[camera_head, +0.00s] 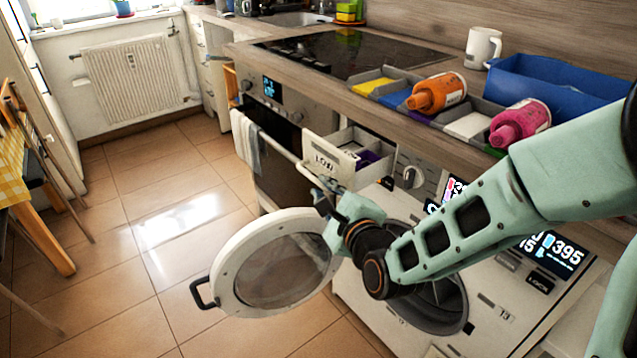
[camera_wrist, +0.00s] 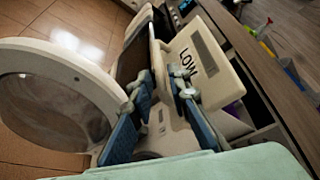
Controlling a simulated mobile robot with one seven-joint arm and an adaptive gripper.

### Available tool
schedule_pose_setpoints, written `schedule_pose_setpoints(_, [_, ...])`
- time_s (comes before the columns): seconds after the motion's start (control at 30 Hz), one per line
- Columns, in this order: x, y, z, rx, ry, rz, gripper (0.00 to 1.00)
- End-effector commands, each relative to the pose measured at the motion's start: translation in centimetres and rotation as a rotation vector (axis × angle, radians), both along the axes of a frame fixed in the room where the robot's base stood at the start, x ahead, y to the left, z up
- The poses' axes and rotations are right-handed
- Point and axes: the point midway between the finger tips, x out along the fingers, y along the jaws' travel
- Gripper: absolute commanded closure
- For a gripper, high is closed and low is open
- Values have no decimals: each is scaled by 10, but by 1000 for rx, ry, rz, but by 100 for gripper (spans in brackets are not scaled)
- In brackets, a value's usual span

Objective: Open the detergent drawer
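The white detergent drawer (camera_head: 338,160), labelled "LOW", stands pulled out from the top left of the washer's front panel (camera_head: 412,205). Its open top shows compartments and something purple inside. In the wrist view the drawer front (camera_wrist: 197,62) is just beyond the fingers. My gripper (camera_head: 328,196) is at the drawer front, just below its handle (camera_head: 316,178). In the wrist view my gripper (camera_wrist: 158,88) has its two blue fingers apart. A pale handle bar (camera_wrist: 156,58) appears between or just beyond them; contact cannot be told.
The round washer door (camera_head: 275,265) hangs open below and left of the drawer. An oven with a towel (camera_head: 247,143) stands to the left. Orange and pink bottles (camera_head: 437,92) and a blue bin (camera_head: 550,88) are on the counter. The tiled floor at left is largely clear.

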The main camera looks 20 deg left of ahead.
Motion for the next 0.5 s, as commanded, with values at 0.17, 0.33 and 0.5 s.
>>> schedule_pose_setpoints(0.17, [-12, -12, 4, -1, -2, 0, 84])
schedule_pose_setpoints(0.33, [-15, -15, 5, -1, 1, 1, 84])
schedule_pose_setpoints(0.5, [-15, -15, 5, 0, 0, 1, 84])
